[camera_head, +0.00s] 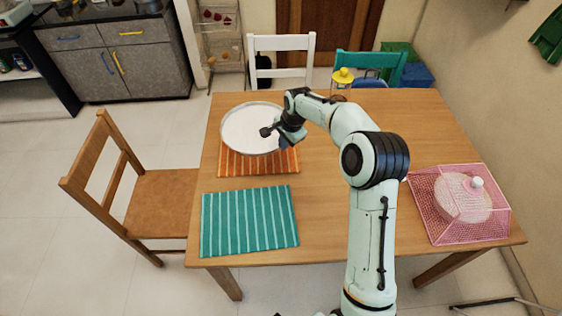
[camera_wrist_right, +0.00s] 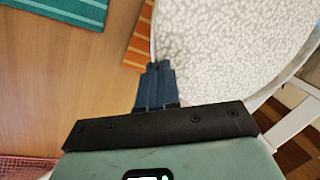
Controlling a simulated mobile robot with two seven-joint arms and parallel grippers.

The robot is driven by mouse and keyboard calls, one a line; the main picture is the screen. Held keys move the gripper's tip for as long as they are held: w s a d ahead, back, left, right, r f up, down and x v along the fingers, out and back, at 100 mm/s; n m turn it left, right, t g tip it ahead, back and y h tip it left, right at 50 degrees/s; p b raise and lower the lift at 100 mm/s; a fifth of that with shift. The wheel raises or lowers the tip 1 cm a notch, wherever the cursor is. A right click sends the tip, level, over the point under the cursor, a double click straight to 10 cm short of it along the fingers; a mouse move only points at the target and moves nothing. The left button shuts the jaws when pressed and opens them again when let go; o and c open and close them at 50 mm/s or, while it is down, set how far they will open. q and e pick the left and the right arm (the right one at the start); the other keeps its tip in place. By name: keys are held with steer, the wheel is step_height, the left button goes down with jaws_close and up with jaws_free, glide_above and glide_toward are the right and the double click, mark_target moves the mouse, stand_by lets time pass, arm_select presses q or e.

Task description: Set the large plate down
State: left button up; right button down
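The large plate (camera_head: 250,130) is round and white, with a speckled face in the right wrist view (camera_wrist_right: 225,45). It is over the back part of the orange striped placemat (camera_head: 258,165) and hides some of it. My right gripper (camera_head: 272,132) is at the plate's right edge. In the right wrist view its two fingers (camera_wrist_right: 158,68) are close together on the plate's rim. I cannot tell whether the plate's underside touches the mat. My left gripper is not in view.
A teal striped placemat (camera_head: 249,221) lies nearer on the wooden table (camera_head: 330,240). A pink mesh cover (camera_head: 462,205) stands at the right. A yellow-topped jar (camera_head: 343,77) is at the far edge. Chairs surround the table, including a wooden one (camera_head: 150,190). The table's middle is bare.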

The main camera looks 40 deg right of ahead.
mark_target(282, 167)
steer(key=x, duration=0.3)
steer(key=s+x, duration=0.1)
steer(key=x, duration=0.2)
steer(key=s+x, duration=0.1)
steer(key=x, duration=0.3)
steer(key=shift+s+f, duration=0.1)
steer(key=shift+f, duration=0.3)
steer(key=shift+f+b, duration=0.2)
steer(key=shift+b, duration=0.1)
steer(key=c, duration=1.4)
jaws_free()
steer(key=shift+s, duration=0.1)
steer(key=shift+o, duration=0.2)
steer(key=v, duration=1.2)
steer(key=shift+a+r, duration=0.1)
